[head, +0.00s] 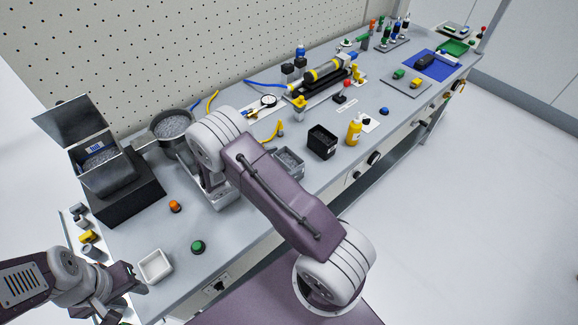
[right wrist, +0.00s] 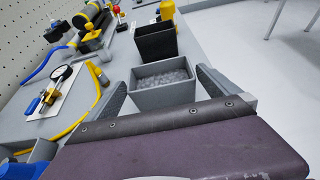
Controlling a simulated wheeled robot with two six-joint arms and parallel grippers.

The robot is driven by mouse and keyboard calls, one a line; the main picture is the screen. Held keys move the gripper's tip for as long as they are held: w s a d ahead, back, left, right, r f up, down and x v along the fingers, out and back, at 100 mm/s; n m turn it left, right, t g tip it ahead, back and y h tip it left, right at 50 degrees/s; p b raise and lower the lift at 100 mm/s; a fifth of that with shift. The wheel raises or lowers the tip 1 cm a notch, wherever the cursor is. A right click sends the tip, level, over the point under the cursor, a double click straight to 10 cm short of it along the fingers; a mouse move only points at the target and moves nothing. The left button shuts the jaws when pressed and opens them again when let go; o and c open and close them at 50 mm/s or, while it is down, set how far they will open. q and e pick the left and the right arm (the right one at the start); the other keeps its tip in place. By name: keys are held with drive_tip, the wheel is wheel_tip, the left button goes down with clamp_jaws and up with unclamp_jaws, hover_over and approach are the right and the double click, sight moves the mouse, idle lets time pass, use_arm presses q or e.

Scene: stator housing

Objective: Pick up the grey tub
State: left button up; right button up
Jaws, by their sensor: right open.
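The grey tub (head: 289,164) is a small open box filled with grey granules. It stands on the bench just right of my right arm in the head view, which partly covers it. In the right wrist view the grey tub (right wrist: 165,97) is upright, ahead of and between the fingers of my open right gripper (right wrist: 158,80). Nothing is held there; whether a finger touches the tub I cannot tell. The right gripper is hidden behind my arm in the head view. My left gripper (head: 122,292) is at the lower left, near the white tray; its jaw opening is unclear.
A black bin (head: 322,141) stands close behind the tub, with a yellow bottle (head: 354,131) beside it. A white tray (head: 155,267) and a green button (head: 198,247) are at the near left. The pegboard wall (head: 200,50) bounds the back.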

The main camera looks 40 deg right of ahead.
sight(294, 157)
drive_tip(key=x, duration=0.6)
drive_tip(key=shift+d+f+p, duration=0.1)
drive_tip(key=shift+f+p, duration=0.05)
drive_tip(key=shift+p, duration=0.2)
drive_tip(key=c, duration=1.8)
